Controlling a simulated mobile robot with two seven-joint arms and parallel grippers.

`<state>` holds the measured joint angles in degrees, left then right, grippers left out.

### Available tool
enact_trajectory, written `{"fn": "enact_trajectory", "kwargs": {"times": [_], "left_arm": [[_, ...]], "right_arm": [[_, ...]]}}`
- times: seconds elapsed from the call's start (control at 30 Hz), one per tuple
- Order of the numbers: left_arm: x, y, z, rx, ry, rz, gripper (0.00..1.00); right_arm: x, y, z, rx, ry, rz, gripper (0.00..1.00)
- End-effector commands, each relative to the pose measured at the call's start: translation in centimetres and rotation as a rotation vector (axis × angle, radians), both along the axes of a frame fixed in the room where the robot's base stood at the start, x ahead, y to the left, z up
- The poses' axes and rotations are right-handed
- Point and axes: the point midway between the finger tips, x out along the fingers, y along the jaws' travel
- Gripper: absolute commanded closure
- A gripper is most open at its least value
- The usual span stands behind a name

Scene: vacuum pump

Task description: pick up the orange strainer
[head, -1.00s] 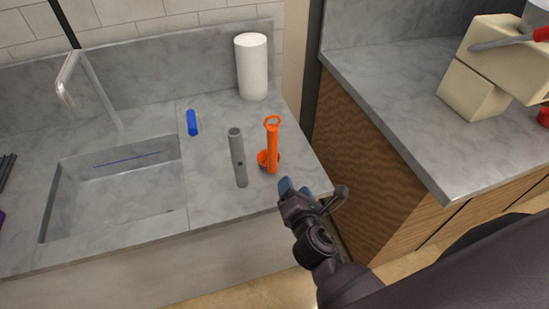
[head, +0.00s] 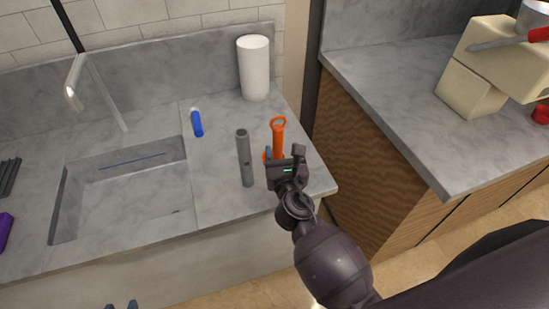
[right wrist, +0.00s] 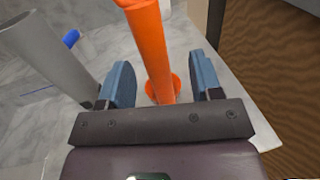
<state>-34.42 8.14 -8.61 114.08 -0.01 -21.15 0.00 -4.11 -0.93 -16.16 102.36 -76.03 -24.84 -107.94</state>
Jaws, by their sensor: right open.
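The orange strainer (head: 278,137) stands upright on the grey counter near its right end, with a ring at its top. My right gripper (head: 285,155) is in front of it and hides its lower part in the head view. In the right wrist view the orange shaft (right wrist: 151,48) rises between the two blue fingers of the open right gripper (right wrist: 163,84), with gaps on both sides. Blue tips, apparently of my left gripper (head: 121,305), just show at the bottom edge of the head view, too little to tell their state.
A grey tube (head: 244,158) stands close left of the strainer; it also shows in the right wrist view (right wrist: 45,50). A blue cylinder (head: 197,123), a white roll (head: 254,68) and the sink (head: 120,210) are further off. The counter's right edge is near.

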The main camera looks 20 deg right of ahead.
Motion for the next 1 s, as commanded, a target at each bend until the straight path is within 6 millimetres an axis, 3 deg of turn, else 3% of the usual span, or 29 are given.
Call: {"fn": "enact_trajectory", "kwargs": {"times": [0.4,0.73,0.77,1.0], "left_arm": [[0.0,0.0,-0.7,0.000,0.004,-0.001,0.57],[-0.1,0.0,-0.8,0.000,0.005,0.000,0.57],[-0.1,0.0,-0.8,0.000,0.006,0.000,0.57],[-0.4,0.0,-1.0,0.000,0.011,0.001,0.57]], "right_arm": [[4.6,-0.1,-0.8,0.001,-0.001,0.000,0.41],[5.2,-0.3,-0.7,0.001,0.000,0.000,0.41],[5.2,-0.3,-0.7,0.001,0.000,0.000,0.43],[5.2,-0.3,-0.8,0.001,0.000,0.000,0.79]]}}
